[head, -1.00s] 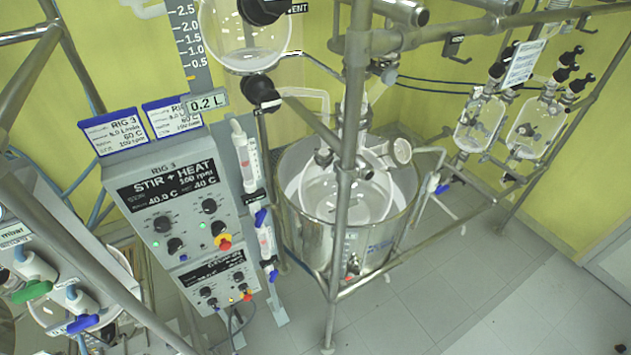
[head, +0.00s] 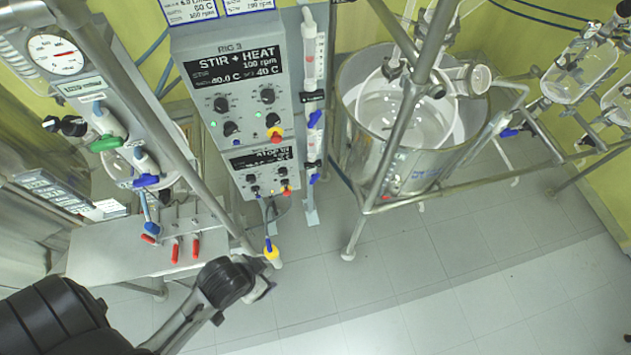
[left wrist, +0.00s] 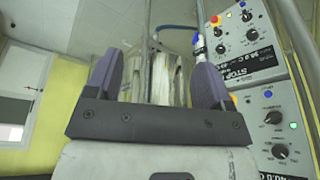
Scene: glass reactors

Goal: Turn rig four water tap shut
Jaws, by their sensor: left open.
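No rig-four label is readable, so I cannot tell which tap is rig four's water tap. In the head view a blue-handled tap (head: 146,181) and a green-handled tap (head: 104,143) sit below a round gauge at the left. A small blue-and-yellow fitting (head: 271,252) hangs below the RIG 3 box. My left gripper (head: 262,288) is at the lower middle, close below that fitting; its fingers are mostly hidden by its wrist. In the left wrist view the left gripper (left wrist: 158,80) has its two fingers apart with nothing held between them. My right gripper is not in view.
The RIG 3 control box (head: 240,90) stands at centre. A steel vessel (head: 365,150) in a pipe frame is to its right. A slanting pipe (head: 165,130) crosses in front of the left panel. Red-handled valves (head: 175,250) sit on a ledge. The floor at lower right is clear.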

